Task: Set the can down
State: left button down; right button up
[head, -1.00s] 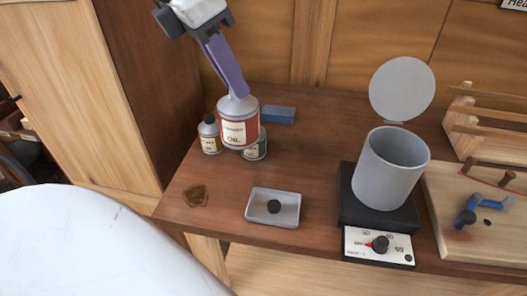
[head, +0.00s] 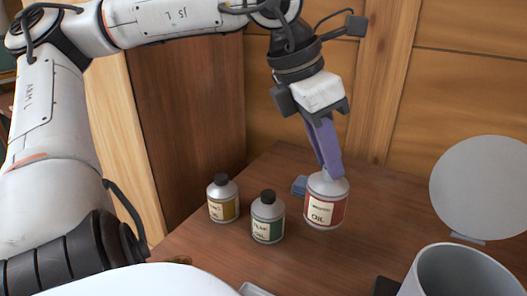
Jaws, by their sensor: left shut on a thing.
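The can (head: 326,203) is grey with a red band and a cream label reading "OIL". My left gripper (head: 328,168) comes down from above and is shut on the can's narrow top. The can is upright, right of the two other oil containers. I cannot tell whether its base touches the brown bench top (head: 205,262) or hangs just above it. My right gripper is not in view.
A green-banded oil container (head: 267,219) and a yellow-banded one (head: 222,201) stand left of the can. A blue block (head: 299,186) is partly hidden behind it. A grey pot (head: 460,275) with a raised round lid (head: 485,188) is at right.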

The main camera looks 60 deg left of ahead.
aim_at(322, 205)
pick_arm(q)
jog(key=shift+w+f, duration=0.15)
jog(key=shift+f, duration=0.4)
notch_tip(322, 205, down, 9)
jog(key=shift+f+b, duration=0.1)
jog(key=shift+b, duration=0.4)
jog(key=shift+f, duration=0.1)
jog(key=shift+f+b, duration=0.15)
jog(key=shift+b, duration=0.15)
jog(key=c, duration=1.6)
grip_release()
jog(key=shift+r+p, duration=0.35)
jog(key=shift+p, duration=0.1)
jog(key=v, duration=1.1)
jog(key=shift+r, duration=0.35)
